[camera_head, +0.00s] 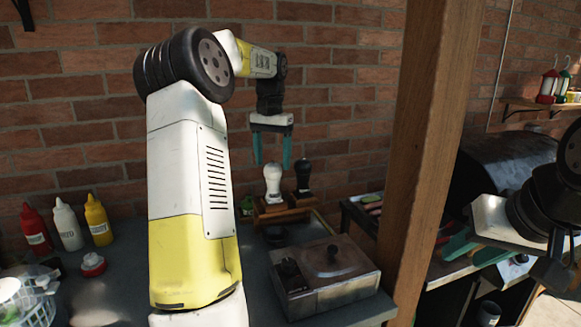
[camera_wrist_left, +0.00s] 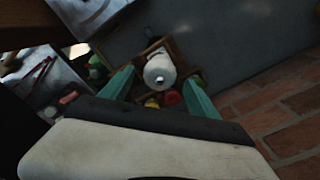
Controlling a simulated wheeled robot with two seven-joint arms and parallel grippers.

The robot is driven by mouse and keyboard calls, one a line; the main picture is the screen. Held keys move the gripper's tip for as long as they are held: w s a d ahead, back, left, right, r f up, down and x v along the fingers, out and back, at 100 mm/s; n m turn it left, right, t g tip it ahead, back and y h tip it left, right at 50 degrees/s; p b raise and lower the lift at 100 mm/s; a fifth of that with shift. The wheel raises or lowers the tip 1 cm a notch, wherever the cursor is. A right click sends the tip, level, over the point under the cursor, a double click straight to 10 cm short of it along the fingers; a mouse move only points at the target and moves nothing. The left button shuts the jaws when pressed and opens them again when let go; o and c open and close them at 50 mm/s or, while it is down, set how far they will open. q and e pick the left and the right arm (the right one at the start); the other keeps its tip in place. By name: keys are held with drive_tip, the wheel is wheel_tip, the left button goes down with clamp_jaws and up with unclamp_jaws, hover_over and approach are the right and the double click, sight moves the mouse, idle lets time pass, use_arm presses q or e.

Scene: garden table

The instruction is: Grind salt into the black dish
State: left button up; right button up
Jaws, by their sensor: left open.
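A white grinder (camera_head: 272,180) stands upright in a wooden holder (camera_head: 280,213) by the brick wall. A dark grinder (camera_head: 303,172) stands just right of it. My left gripper (camera_head: 272,164) is open and empty, pointing down above the white grinder. In the left wrist view the white grinder (camera_wrist_left: 159,72) shows from above between the open fingers (camera_wrist_left: 160,76), touching neither as far as I can see. My right gripper (camera_head: 475,248) is at the right, fingers apart and empty.
A metal box with a lidded top (camera_head: 325,275) stands in front of the holder. Sauce bottles (camera_head: 66,226) and a wire basket (camera_head: 28,297) are at the left. A wooden post (camera_head: 425,150) stands between the table and the grill (camera_head: 505,165).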

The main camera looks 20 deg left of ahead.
use_arm(q)
drive_tip(key=shift+f, duration=1.35)
drive_tip(key=c, duration=1.4)
drive_tip(key=shift+o, duration=0.2)
drive_tip(key=shift+m, duration=0.3)
